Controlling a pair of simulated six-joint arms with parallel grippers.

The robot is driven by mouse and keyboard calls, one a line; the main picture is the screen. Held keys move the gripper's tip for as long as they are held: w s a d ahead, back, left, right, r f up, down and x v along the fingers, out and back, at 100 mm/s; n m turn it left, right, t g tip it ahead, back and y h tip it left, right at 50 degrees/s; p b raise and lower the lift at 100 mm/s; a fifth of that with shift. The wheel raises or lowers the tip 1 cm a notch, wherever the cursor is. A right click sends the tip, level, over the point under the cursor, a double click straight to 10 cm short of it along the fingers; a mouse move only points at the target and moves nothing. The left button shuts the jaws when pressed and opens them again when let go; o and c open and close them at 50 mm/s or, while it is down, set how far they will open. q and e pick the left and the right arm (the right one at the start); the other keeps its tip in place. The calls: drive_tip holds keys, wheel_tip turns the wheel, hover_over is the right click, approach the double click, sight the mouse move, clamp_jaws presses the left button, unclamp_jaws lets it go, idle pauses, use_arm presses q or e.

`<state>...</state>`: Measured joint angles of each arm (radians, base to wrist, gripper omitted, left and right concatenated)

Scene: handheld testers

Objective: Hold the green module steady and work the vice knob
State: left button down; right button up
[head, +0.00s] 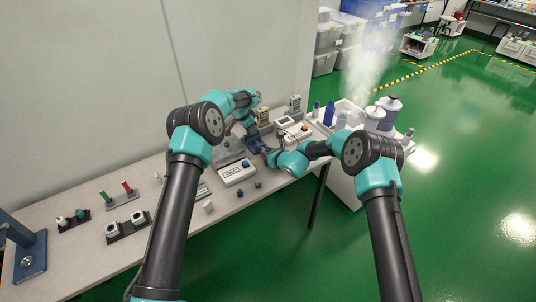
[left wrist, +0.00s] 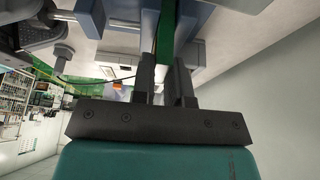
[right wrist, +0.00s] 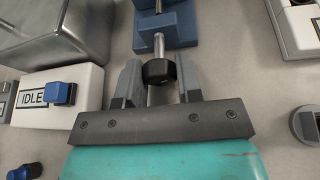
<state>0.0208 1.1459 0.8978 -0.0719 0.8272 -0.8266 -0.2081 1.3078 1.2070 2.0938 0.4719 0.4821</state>
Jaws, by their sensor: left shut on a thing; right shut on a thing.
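The green module (left wrist: 165,38) shows as a thin upright green strip in the left wrist view, between blue-grey blocks that look like vice jaws. My left gripper (left wrist: 164,72) is shut on it, one finger on each side. In the head view my left gripper (head: 250,124) is above the vice, and the module cannot be made out there. The blue vice (right wrist: 182,28) has a metal screw ending in a black knob (right wrist: 158,72). My right gripper (right wrist: 159,78) is shut on the knob. In the head view my right gripper (head: 270,155) is at the vice's front side.
A white box with a blue knob and an IDLE display (right wrist: 50,92) is beside my right gripper. A metal box (right wrist: 55,30) stands behind it. More testers and a white bin with bottles (head: 350,112) stand farther right.

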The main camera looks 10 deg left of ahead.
drive_tip(key=shift+m+g+y, duration=0.4)
drive_tip(key=shift+m+y, duration=0.2)
drive_tip(key=shift+m, duration=0.2)
drive_tip(key=o, duration=0.9)
drive_tip(key=shift+o, duration=0.2)
drive_tip(key=v, duration=1.2)
